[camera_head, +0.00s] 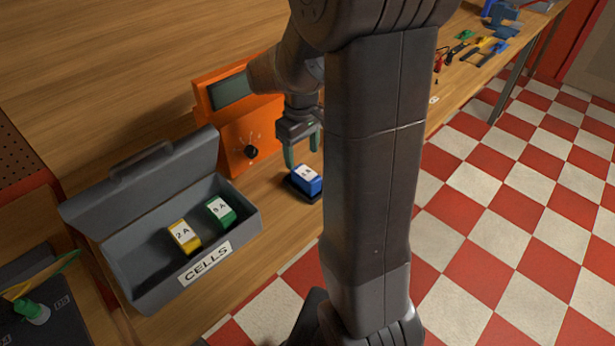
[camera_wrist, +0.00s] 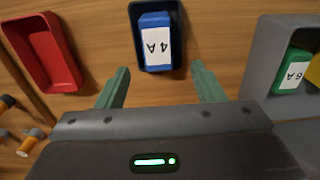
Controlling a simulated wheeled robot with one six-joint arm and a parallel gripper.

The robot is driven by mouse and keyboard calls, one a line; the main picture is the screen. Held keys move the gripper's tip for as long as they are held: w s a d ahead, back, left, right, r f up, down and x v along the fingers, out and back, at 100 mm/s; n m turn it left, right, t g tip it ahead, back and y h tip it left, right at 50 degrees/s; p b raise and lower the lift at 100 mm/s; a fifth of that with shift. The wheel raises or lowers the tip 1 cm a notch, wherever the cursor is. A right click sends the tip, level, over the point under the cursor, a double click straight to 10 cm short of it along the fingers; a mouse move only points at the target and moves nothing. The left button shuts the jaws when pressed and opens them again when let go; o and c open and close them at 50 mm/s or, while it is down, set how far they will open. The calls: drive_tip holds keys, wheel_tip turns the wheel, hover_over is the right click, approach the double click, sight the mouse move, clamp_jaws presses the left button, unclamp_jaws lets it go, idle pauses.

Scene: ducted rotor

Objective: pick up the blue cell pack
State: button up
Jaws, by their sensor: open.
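The blue cell pack (camera_head: 307,180) has a white label and sits in a small dark tray (camera_head: 290,185) on the wooden bench. In the wrist view the blue pack (camera_wrist: 155,20) shows its label "4 A", upside down, with the dark tray's rim (camera_wrist: 135,45) around it. My gripper (camera_head: 302,155) is above the bench, just up and left of the pack in the head view, pointing down. In the wrist view its two green fingers (camera_wrist: 160,80) are spread wide and empty, with the pack beyond the gap between them and not touched.
A grey open box (camera_head: 140,285) marked CELLS holds a yellow pack (camera_head: 184,237) and a green pack (camera_head: 221,211). An orange panel (camera_head: 235,125) with a knob stands behind. A red tray (camera_wrist: 45,50) lies left in the wrist view. Small tools lie at the far bench end.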

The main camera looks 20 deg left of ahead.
sight(304, 171)
drive_tip(key=shift+w+d+f+p, duration=0.1)
drive_tip(key=shift+f+p, duration=0.15)
drive_tip(key=shift+f, duration=1.6)
drive_tip(key=shift+d+f+p, duration=0.1)
drive_tip(key=shift+f+p, duration=0.15)
drive_tip(key=shift+f, duration=1.6)
drive_tip(key=c, duration=1.2)
